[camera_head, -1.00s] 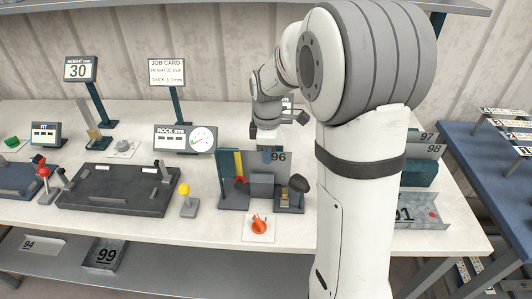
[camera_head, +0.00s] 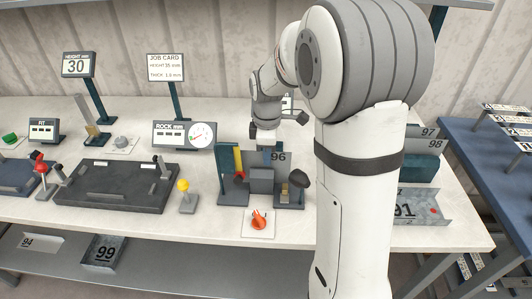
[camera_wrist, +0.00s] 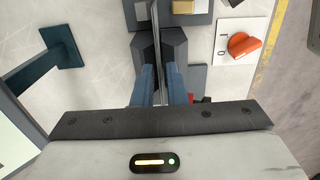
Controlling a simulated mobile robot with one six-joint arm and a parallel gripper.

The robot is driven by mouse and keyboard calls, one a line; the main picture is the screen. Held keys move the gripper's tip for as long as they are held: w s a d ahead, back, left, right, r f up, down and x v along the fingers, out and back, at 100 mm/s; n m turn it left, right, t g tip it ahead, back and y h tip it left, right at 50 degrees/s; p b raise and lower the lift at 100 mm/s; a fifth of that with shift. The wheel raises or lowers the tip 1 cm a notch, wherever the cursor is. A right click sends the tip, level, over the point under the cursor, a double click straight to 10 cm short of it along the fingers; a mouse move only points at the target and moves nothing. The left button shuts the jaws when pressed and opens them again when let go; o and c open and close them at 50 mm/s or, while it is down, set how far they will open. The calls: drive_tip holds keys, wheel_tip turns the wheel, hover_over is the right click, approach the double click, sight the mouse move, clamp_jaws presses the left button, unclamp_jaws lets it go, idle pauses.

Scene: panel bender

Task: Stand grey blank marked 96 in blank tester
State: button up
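The grey blank marked 96 (camera_head: 278,157) stands upright at the back of the blank tester (camera_head: 262,182). Its upper part shows above the tester; its lower edge is hidden behind the tester's block. My gripper (camera_head: 267,156) points down over the blank from above. In the wrist view, the blue fingers (camera_wrist: 160,85) sit close together on either side of the blank's thin edge (camera_wrist: 156,40) and appear shut on it. The wrist view looks down on the tester's dark block (camera_wrist: 172,48) below the fingers.
An orange knob (camera_head: 259,219) on a white plate sits in front of the tester. A yellow-topped lever (camera_head: 184,187) and a dark fixture (camera_head: 118,186) are to the left. A rack with blanks 97 and 98 (camera_head: 428,138) and channel 91 (camera_head: 420,207) are to the right.

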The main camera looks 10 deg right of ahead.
drive_tip(key=o, duration=0.3)
wheel_tip(320, 180, up, 8)
drive_tip(key=shift+f+b, duration=0.1)
drive_tip(key=shift+b, duration=0.2)
idle(0.4)
drive_tip(key=s+m+t, duration=0.1)
drive_tip(key=s+m, duration=0.3)
drive_tip(key=s, duration=0.3)
drive_tip(key=s+m+t, duration=0.1)
drive_tip(key=s+m, duration=0.4)
drive_tip(key=s, duration=0.2)
drive_tip(key=s+f+m+t, duration=0.1)
drive_tip(key=s+m, duration=0.4)
drive_tip(key=s, duration=0.2)
drive_tip(key=shift+s+a, duration=0.15)
